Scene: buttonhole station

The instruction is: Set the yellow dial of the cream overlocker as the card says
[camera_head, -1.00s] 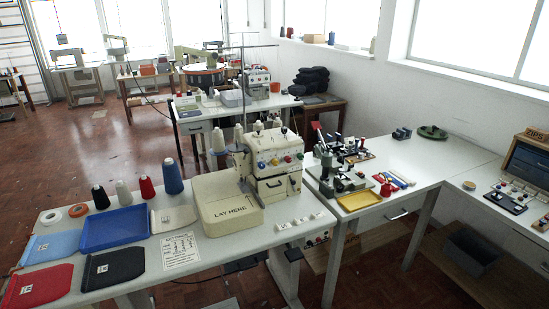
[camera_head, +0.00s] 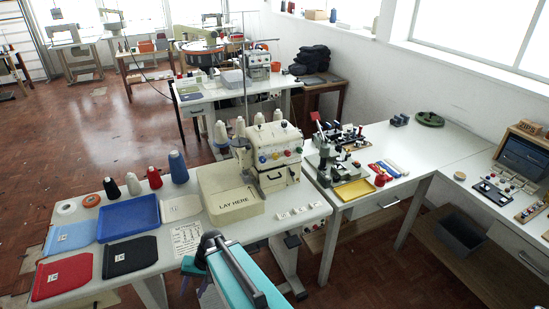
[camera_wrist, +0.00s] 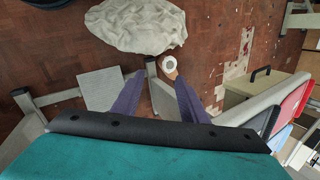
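The cream overlocker (camera_head: 268,150) stands on the white table, with a row of small coloured dials on its front. At this size I cannot tell their settings or surely pick out the yellow one. A white printed card (camera_head: 187,238) lies at the table's front edge; its print is too small to read. My gripper (camera_wrist: 160,76) is open and empty in the wrist view, its two purple fingers apart above the floor. The overlocker is not seen in the wrist view. My teal arm shows at the bottom of the head view, in front of the table.
A cream "LAY HERE" bed (camera_head: 236,208) sits left of the overlocker. A blue tray (camera_head: 128,218), thread cones and folded red, black and blue cloths fill the left side. A yellow tray (camera_head: 353,191) lies right. The wrist view shows a pale cloth heap (camera_wrist: 135,25) on the floor.

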